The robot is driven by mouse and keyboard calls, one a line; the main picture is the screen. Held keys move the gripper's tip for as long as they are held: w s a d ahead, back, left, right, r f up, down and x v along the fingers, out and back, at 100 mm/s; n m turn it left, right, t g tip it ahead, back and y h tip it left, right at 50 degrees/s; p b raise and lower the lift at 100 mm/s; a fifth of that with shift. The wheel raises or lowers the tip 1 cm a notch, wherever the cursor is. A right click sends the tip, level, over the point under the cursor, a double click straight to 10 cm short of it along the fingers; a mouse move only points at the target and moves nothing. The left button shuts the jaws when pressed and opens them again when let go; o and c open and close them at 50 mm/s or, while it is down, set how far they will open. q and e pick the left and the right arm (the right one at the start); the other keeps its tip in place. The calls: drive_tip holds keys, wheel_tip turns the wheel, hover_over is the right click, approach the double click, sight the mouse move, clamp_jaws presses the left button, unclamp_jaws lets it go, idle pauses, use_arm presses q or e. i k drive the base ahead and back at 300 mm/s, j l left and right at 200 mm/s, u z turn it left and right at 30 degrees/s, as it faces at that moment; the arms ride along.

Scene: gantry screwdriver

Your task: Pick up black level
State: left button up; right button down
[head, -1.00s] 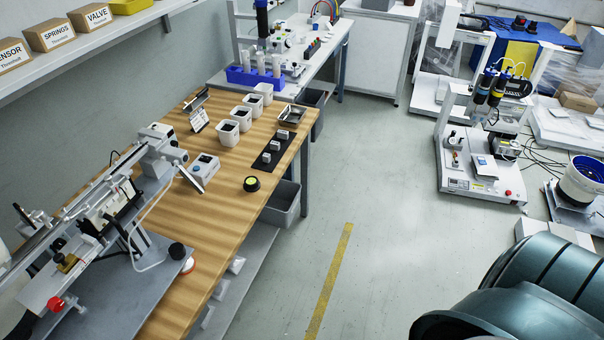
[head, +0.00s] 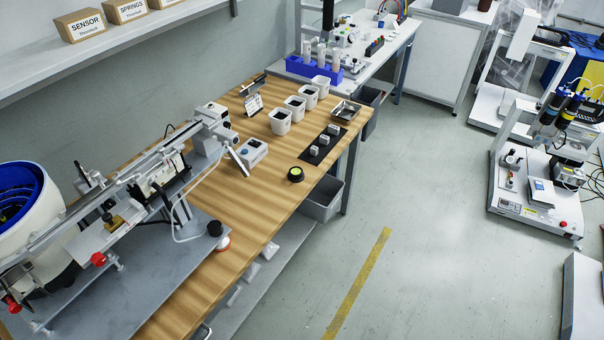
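The black level appears to be the small round black disc (head: 296,174) with a yellow-green face, in the head view. It lies flat on the wooden tabletop (head: 262,205), near the right edge of the table. Nothing touches it, and the wood around it is bare. Neither of my grippers shows in the head view.
A black strip with small grey blocks (head: 322,145) lies behind the disc. White cups (head: 281,122) and a white box (head: 252,153) stand nearby. A feeder machine (head: 150,180) fills the table's near left. A grey bin (head: 323,198) sits below the edge. Open floor (head: 430,240) lies right.

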sight(296, 175)
drive_tip(key=i+l+u, duration=0.1)
drive_tip(key=l, duration=0.25)
drive_tip(key=i+l+u, duration=0.15)
drive_tip(key=l, duration=0.25)
drive_tip(key=i+l+u, duration=0.1)
drive_tip(key=l, duration=0.3)
drive_tip(key=i+l+u, duration=0.15)
drive_tip(key=l, duration=0.25)
drive_tip(key=i+l+u, duration=0.1)
drive_tip(key=l, duration=0.35)
drive_tip(key=i+l+u, duration=0.15)
drive_tip(key=l, duration=0.3)
